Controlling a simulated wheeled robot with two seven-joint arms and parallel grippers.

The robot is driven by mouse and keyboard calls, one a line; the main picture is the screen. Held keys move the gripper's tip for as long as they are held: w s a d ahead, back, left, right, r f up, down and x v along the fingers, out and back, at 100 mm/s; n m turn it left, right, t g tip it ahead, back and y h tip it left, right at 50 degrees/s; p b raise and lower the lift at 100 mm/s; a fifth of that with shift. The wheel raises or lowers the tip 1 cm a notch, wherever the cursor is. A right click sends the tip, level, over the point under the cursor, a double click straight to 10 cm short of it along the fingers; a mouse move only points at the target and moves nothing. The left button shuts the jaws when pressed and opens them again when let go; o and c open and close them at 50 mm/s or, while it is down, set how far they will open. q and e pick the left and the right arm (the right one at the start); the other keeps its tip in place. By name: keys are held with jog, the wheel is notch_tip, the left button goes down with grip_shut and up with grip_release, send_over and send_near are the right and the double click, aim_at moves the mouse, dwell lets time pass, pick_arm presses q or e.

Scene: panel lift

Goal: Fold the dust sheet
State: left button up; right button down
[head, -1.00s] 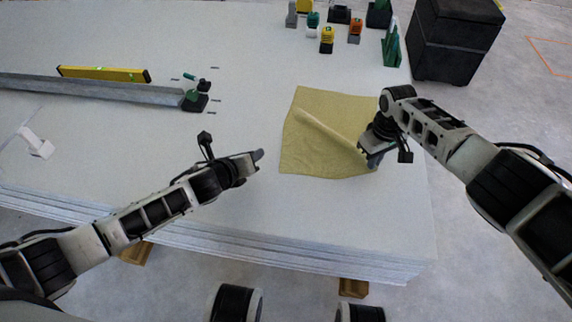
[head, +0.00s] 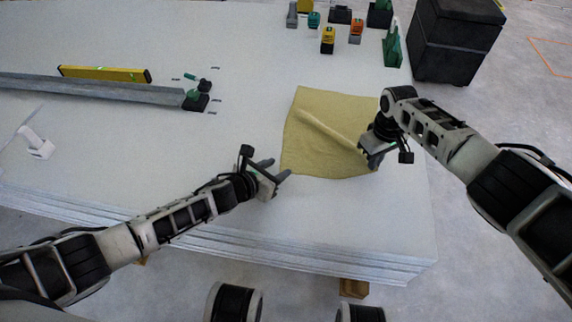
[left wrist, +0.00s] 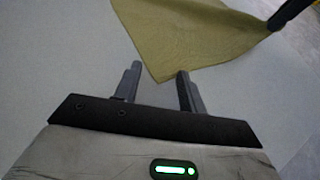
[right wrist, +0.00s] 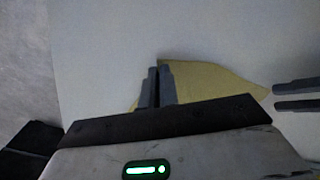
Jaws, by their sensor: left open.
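The yellow-green dust sheet (head: 318,135) lies on the pale panel stack, with a raised ridge running across it toward its right edge. My left gripper (head: 279,169) is open at the sheet's near-left corner. In the left wrist view the corner of the sheet (left wrist: 190,35) points between the two spread fingers (left wrist: 159,70). My right gripper (head: 370,161) is at the sheet's near-right corner. In the right wrist view its fingers (right wrist: 157,86) are close together on the sheet (right wrist: 215,82), with cloth on both sides; the gripped edge is mostly hidden.
The panel stack (head: 120,130) has bare room left of the sheet. A yellow level (head: 104,74) and a grey rail (head: 90,90) lie at left. Several small tools, including a yellow-orange one (head: 327,40), stand at the back. A black case (head: 455,40) stands on the floor at right.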

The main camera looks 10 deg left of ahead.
pick_arm(q)
jog(key=shift+x, duration=1)
jog(key=shift+w+d+f, duration=0.15)
jog(key=shift+w+f, duration=0.05)
jog(key=shift+w, duration=0.2)
jog(key=shift+s+f, duration=0.1)
jog(key=shift+f, duration=0.05)
grip_shut()
notch_tip(320, 180, up, 4)
jog(key=shift+r, duration=0.65)
